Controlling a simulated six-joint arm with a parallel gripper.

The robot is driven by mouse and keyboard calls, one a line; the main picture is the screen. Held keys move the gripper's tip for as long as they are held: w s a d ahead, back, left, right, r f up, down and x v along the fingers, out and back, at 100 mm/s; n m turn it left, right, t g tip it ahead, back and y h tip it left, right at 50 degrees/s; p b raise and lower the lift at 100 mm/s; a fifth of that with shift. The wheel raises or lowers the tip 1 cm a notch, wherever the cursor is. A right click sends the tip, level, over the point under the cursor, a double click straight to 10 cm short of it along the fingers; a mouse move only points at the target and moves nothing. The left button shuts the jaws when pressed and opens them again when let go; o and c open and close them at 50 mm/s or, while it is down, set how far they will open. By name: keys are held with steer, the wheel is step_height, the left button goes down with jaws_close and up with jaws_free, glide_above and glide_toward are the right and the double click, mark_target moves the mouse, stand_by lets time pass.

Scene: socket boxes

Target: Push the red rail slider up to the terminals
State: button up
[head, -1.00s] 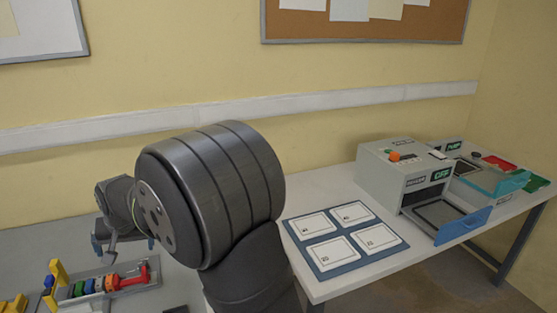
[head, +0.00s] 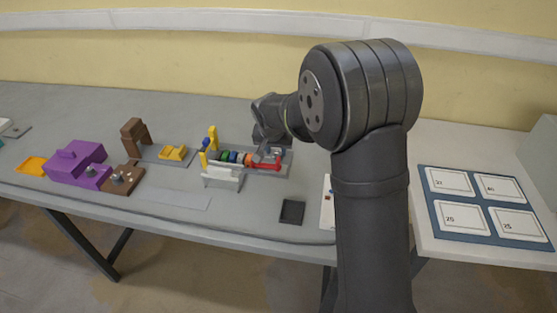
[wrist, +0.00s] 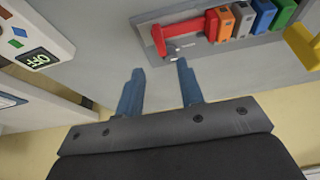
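The red rail slider (head: 263,164) sits on a grey rail base (head: 284,168), at the right end of a row of coloured terminals (head: 235,157). In the wrist view, the red slider (wrist: 184,29) has an upright end at its left, and its other end is beside the orange terminal (wrist: 219,24). My gripper (wrist: 160,67) is open and empty, its two blue-grey fingers spread just short of the slider's upright end. In the head view my gripper (head: 270,151) is at the slider's right end; its fingers are hard to make out there.
Yellow posts (head: 213,139) stand at the left end of the row, with a white holder (head: 222,177) in front. A purple box (head: 75,163) and a brown block (head: 135,134) are farther left. A dark square (head: 292,211) lies in front. A blue card board (head: 483,237) is at right.

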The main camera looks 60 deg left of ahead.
mark_target(278, 161)
steer(key=x, duration=0.8)
steer(key=shift+f, duration=0.2)
jaws_close()
